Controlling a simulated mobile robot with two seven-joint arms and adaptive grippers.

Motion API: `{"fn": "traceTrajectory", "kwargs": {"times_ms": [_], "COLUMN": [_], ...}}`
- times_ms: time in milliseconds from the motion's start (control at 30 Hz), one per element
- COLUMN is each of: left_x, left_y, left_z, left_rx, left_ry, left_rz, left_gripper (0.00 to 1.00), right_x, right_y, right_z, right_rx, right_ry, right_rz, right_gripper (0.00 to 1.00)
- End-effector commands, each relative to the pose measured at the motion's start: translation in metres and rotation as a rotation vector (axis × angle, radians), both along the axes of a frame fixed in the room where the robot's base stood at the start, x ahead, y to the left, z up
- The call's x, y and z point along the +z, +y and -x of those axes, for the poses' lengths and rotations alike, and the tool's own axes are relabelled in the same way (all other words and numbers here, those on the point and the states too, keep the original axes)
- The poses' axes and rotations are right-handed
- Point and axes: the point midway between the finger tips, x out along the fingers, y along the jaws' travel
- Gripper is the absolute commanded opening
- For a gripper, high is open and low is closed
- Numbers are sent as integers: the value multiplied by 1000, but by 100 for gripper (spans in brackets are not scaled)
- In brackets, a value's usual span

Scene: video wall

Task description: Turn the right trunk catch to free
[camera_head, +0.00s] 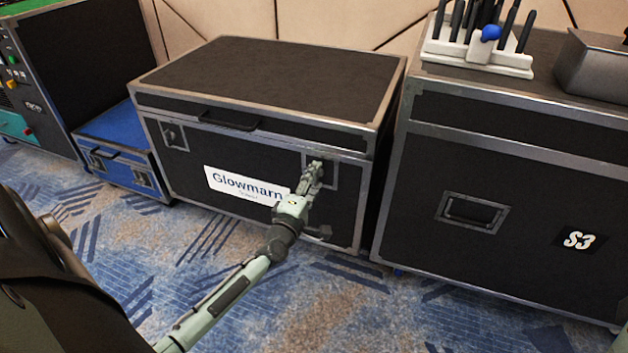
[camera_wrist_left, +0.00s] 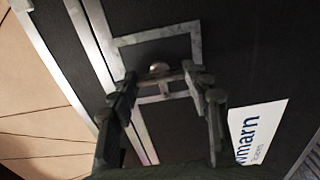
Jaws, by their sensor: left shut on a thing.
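The trunk (camera_head: 265,75) is a black case with metal edges, a closed lid and a white "Glowmarn" label (camera_head: 245,186). Its right catch (camera_wrist_left: 158,69) sits in a metal-framed recess on the front face, near the right end. My left gripper (camera_head: 315,170) reaches this recess and covers most of it in the head view. In the left wrist view its two fingers stand on either side of the catch, shut on it. The turn angle of the catch is hard to tell. The left catch (camera_head: 173,135) is uncovered. My right gripper is not in view.
A larger black case (camera_head: 560,150) marked S3 stands close on the right, with a white holder (camera_head: 475,55) of dark tools on top. A low blue case (camera_head: 118,135) stands on the left. The patterned carpet (camera_head: 330,290) in front is clear.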

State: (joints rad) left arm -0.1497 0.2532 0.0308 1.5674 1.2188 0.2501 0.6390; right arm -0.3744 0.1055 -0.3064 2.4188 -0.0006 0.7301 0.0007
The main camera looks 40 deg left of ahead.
Motion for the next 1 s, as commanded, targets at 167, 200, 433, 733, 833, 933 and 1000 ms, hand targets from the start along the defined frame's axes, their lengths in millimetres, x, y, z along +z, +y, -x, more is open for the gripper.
{"fn": "traceTrajectory", "kwargs": {"times_ms": [167, 200, 433, 733, 833, 933, 1000], "left_x": [0, 0, 0, -1, -1, -2, -2], "left_y": [0, 0, 0, -1, -4, -8, -12], "left_z": [0, 0, 0, 4, 15, 34, 49], "left_rx": [1, 1, 1, 1, 0, 0, 0], "left_ry": [0, 0, 1, 1, 1, 4, 4], "left_rz": [4, 4, 2, 1, 2, 1, 2], "left_gripper": [19, 19, 69, 69, 69, 69, 69], "right_x": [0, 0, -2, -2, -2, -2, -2], "right_y": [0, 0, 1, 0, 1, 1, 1], "right_z": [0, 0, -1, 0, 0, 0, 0], "right_rx": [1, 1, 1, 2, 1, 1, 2], "right_ry": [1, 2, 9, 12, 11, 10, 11], "right_rz": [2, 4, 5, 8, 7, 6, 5], "right_gripper": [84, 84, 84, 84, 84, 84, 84]}}
